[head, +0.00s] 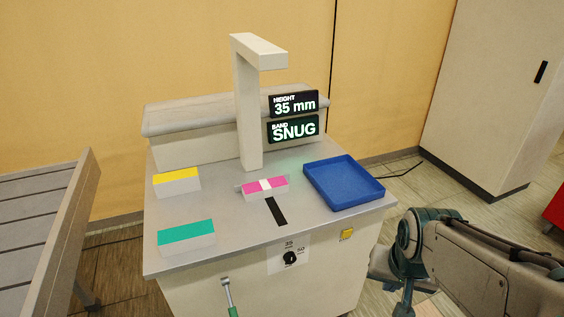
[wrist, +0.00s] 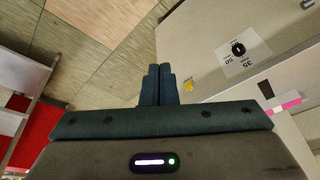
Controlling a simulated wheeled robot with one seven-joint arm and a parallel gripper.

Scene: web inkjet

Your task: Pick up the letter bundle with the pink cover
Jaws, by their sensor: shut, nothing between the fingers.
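The letter bundle with the pink cover (head: 250,187) lies on the machine top, below the overhanging arm. A white band crosses the middle of its pink cover. In the head view my arm is at the lower right, and the gripper's fingertips are not clearly visible there.
A yellow-topped bundle (head: 176,173) and a teal-topped bundle (head: 186,233) lie at the left of the machine top (head: 230,240). A blue tray (head: 343,201) sits empty at the right. Displays (head: 293,115) read 35 mm and SNUG. The front has a dial (head: 290,258) and yellow button (head: 347,234).

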